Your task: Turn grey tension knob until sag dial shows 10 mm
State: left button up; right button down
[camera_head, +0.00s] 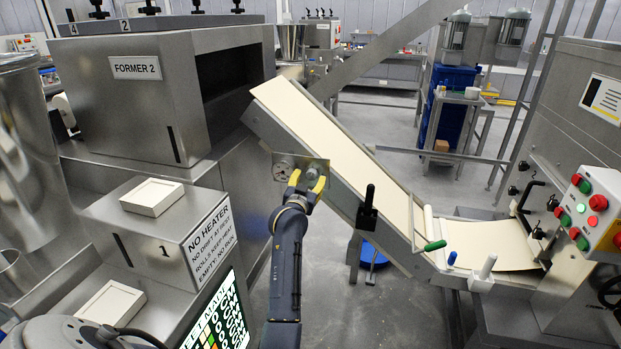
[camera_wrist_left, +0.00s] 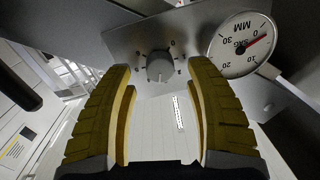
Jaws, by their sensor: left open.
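The grey tension knob (camera_wrist_left: 160,68) sits on a metal plate on the conveyor's side; in the head view the knob (camera_head: 313,172) is partly behind my gripper. My left gripper (camera_head: 308,184) is open, its yellow fingers on either side of the knob. In the left wrist view the fingertips (camera_wrist_left: 158,68) stand apart with gaps to the knob; whether they reach around it is unclear. The white sag dial (camera_wrist_left: 238,48) is right of the knob, upside down, its red needle between 0 and 10, seemingly nearer 0. The dial (camera_head: 283,168) is too small to read in the head view.
The inclined conveyor (camera_head: 335,140) carries a pale sheet down to the right. A black handle (camera_head: 368,205) stands up from its near edge. The FORMER 2 box (camera_head: 140,90) and a NO HEATER sign (camera_head: 210,240) are on the left. A button box (camera_head: 592,212) is at right.

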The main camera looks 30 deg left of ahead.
pick_arm(q)
jog(key=shift+x, duration=1.05)
jog(key=shift+o, duration=0.3)
grip_shut()
